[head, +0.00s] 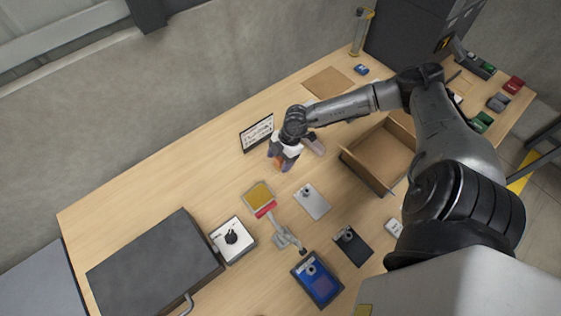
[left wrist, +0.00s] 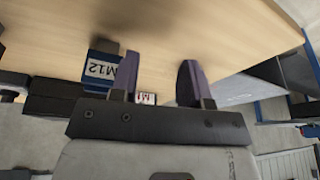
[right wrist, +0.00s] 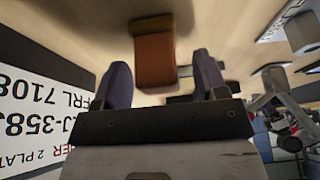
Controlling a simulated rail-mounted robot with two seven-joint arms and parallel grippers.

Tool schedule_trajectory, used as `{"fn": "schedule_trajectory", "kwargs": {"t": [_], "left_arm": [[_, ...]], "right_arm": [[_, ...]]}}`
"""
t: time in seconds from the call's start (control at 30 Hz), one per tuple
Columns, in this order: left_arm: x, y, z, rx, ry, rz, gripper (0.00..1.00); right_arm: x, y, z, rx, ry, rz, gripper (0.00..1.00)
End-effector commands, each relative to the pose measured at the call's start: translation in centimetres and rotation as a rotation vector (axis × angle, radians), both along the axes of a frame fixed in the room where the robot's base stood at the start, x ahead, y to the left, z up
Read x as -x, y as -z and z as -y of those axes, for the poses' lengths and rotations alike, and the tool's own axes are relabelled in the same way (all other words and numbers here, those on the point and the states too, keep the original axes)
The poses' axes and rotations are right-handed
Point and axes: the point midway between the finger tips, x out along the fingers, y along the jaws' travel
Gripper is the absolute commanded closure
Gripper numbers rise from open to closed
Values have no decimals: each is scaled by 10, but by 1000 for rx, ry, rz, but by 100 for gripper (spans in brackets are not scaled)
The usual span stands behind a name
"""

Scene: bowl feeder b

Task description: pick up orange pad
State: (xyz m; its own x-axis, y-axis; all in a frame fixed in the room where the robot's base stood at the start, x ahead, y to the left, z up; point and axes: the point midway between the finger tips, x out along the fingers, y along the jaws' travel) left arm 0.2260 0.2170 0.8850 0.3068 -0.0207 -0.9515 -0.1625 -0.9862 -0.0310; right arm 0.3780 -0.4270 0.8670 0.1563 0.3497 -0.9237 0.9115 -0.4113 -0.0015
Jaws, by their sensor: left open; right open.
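The orange pad (right wrist: 155,58) is a small block with a darker brown end, just beyond and between the fingertips of my right gripper (right wrist: 161,74) in the right wrist view. The gripper is open, and I cannot tell whether its fingers touch the pad. In the head view my right gripper (head: 287,156) points down at the table's middle, with a bit of the orange pad (head: 278,162) showing by its fingers. My left gripper (left wrist: 157,80) is open and empty in the left wrist view; it is outside the head view.
A small sign (head: 257,132) stands left of my right gripper. An open cardboard box (head: 362,174) is to its right. A grey plate (head: 311,202), a yellow-and-red item (head: 259,196) and a blue device (head: 318,280) lie nearer. A black case (head: 150,262) is at left.

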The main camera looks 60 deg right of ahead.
Motion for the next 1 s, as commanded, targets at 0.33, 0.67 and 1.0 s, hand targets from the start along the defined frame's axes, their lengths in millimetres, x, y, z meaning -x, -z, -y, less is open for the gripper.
{"fn": "schedule_trajectory", "kwargs": {"t": [0.33,0.67,1.0], "left_arm": [[0,1,1,3,-2,0,57],[0,1,-2,-7,4,0,57],[0,2,-3,-10,7,-1,57]], "right_arm": [[-2,8,-3,1,-1,1,34],[-2,7,-3,1,-1,1,62],[-2,7,-3,1,-1,1,93]]}}
